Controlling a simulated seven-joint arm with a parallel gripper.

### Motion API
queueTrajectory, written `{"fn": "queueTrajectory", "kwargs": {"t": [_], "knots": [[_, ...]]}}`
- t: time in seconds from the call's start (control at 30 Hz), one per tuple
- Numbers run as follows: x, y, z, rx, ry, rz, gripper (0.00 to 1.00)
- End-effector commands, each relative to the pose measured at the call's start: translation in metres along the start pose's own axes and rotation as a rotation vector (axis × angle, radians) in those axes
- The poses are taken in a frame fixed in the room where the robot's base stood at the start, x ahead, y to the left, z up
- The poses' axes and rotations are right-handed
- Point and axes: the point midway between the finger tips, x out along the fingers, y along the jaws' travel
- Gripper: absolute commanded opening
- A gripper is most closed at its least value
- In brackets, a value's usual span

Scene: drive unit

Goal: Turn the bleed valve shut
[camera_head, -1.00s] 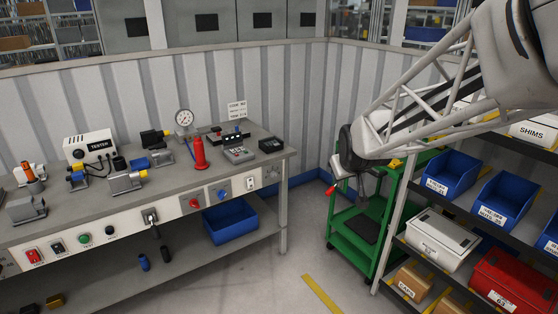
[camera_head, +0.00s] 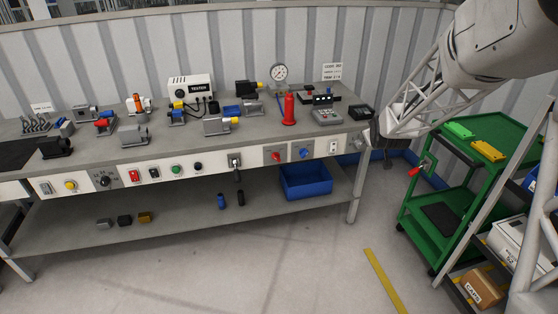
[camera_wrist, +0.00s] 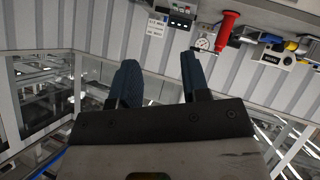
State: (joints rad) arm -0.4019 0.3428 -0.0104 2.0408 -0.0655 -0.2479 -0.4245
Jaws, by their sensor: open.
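No label naming a bleed valve is readable. On the workbench front, a red knob (camera_head: 277,156) and a blue knob (camera_head: 305,152) sit on separate plates; their settings are too small to tell. A red-handled part (camera_head: 414,171) shows at the left side of the green cart. My gripper (camera_wrist: 160,77) is open and empty, with two dark blue fingers apart. In the head view its dark end is near the bench's right end, partly hidden by my arm. In the wrist view the bench appears upside down beyond the fingers.
The workbench (camera_head: 75,230) carries a pressure gauge (camera_head: 279,73), a red cylinder (camera_head: 289,110), a tester (camera_head: 190,88) and several motor-like units. A blue bin (camera_head: 306,181) is on its lower shelf. The green cart (camera_head: 478,160) stands right.

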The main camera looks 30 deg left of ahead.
Motion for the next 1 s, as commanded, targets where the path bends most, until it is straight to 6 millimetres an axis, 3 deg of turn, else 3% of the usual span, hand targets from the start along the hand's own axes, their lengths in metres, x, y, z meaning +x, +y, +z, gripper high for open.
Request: {"fn": "queueTrajectory", "kwargs": {"t": [0.4, 1.0], "knots": [[0.098, -0.069, -0.019, -0.113, 0.151, -0.004, 0.43], [0.215, -0.194, -0.025, -0.259, 0.375, 0.005, 0.43]]}}
